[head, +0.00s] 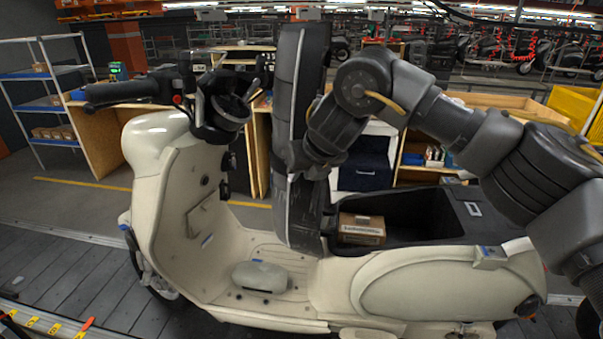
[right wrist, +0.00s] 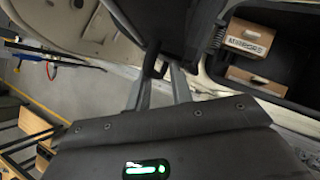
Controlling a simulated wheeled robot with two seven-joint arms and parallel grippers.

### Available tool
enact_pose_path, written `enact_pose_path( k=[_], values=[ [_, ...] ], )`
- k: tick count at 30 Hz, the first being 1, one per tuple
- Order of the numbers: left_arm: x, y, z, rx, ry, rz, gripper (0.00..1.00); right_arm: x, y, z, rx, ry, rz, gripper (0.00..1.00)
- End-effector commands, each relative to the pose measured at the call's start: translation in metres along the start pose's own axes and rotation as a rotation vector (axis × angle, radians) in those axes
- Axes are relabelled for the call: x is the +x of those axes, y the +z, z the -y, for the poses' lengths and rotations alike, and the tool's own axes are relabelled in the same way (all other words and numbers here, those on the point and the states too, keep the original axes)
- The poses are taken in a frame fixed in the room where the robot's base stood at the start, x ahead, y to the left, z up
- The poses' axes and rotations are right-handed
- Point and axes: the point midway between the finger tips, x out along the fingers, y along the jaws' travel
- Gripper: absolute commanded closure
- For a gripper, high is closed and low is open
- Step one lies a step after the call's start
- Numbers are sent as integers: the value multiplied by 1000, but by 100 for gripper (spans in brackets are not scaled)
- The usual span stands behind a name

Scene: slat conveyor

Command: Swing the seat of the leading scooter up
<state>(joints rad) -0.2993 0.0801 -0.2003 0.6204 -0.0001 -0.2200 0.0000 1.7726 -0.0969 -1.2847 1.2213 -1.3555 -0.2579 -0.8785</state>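The cream scooter (head: 175,180) stands side-on, front to the left. Its dark seat (head: 300,80) stands nearly upright on end at the front of the open under-seat compartment (head: 420,212). In the right wrist view the seat (right wrist: 185,25) is a dark mass at top centre. My right gripper (head: 298,163) is at the side of the raised seat, around mid-height. In the right wrist view its two fingers (right wrist: 163,80) reach the seat with a narrow gap between them. Their tips are partly hidden, so I cannot tell whether they grip it. My left gripper is not in view.
A cardboard box (head: 362,229) sits in the compartment, also seen in the right wrist view (right wrist: 250,36). A grey rounded part (head: 260,276) rests on the footboard. Wooden benches and a shelf rack (head: 45,95) stand behind. The slat conveyor (head: 85,275) runs underneath.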

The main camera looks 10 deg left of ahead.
Motion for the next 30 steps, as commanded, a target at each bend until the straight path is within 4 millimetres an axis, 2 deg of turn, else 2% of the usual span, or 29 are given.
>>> enact_pose_path(
  k=[2,9,13,24,30],
  values=[
    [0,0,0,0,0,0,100,0,-1,0,-1,-1,-2,68],
    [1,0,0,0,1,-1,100,1,-2,0,-2,-1,-4,68],
    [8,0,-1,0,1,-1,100,-7,-2,0,-3,0,-3,68],
    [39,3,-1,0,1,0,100,-78,-2,1,-4,-4,1,68],
    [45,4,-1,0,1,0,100,-101,-1,1,-2,-3,-2,68]
  ],
)
